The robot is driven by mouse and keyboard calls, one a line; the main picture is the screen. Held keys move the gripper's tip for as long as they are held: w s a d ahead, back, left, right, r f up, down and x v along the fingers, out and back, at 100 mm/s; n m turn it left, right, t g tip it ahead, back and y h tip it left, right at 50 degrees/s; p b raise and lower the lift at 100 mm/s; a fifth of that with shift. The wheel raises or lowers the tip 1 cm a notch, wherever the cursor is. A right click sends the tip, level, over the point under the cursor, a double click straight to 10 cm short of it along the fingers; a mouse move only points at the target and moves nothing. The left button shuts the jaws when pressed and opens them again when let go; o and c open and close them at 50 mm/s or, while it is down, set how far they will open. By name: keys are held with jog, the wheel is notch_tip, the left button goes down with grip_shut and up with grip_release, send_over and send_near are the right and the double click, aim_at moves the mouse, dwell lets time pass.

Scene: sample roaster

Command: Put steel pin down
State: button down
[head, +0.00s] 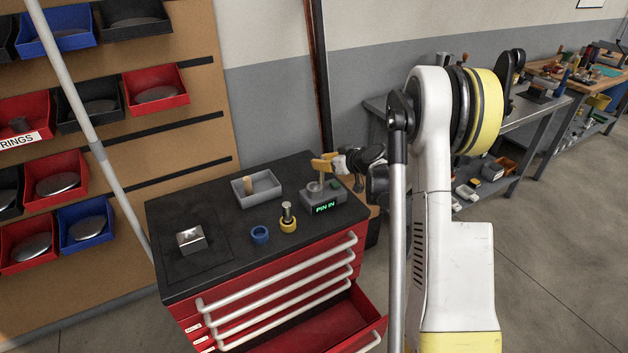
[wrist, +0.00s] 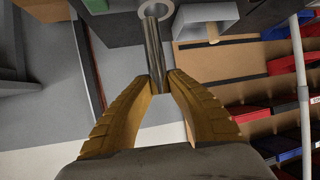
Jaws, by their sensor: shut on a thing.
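My gripper (head: 322,164) is over the far right of the black cart top (head: 205,275). In the wrist view, its two yellow-brown fingers (wrist: 160,82) are shut on a shiny steel pin (wrist: 154,52). The pin's far end meets a pale ring (wrist: 154,9); how deep it sits there I cannot tell. In the head view, a grey box (head: 337,198) with a green "PIN IN" display stands directly below my gripper. Another steel pin (head: 287,211) stands upright in a yellow collar (head: 289,226) in front of that box.
A grey tray (head: 272,195) with a wooden peg (head: 248,184) is left of the box. A blue ring (head: 260,235) and a metal block (head: 191,238) are on the cart top. A lower red drawer (head: 335,325) is pulled out. Bins hang on the left wall.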

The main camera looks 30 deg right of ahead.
aim_at(319, 174)
jog(key=f+b, duration=0.1)
jog(key=w+a+f, duration=0.1)
jog(key=f, duration=0.1)
jog(key=f+b, duration=0.1)
jog(key=f, duration=0.1)
jog(key=shift+w+a+f+b, duration=0.25)
jog(key=shift+b, duration=0.05)
jog(key=shift+r, duration=0.15)
jog(key=c, duration=1.7)
grip_release()
jog(key=shift+f, duration=0.2)
jog(key=shift+c, duration=0.2)
jog(key=o, duration=0.3)
jog(key=shift+o, duration=0.2)
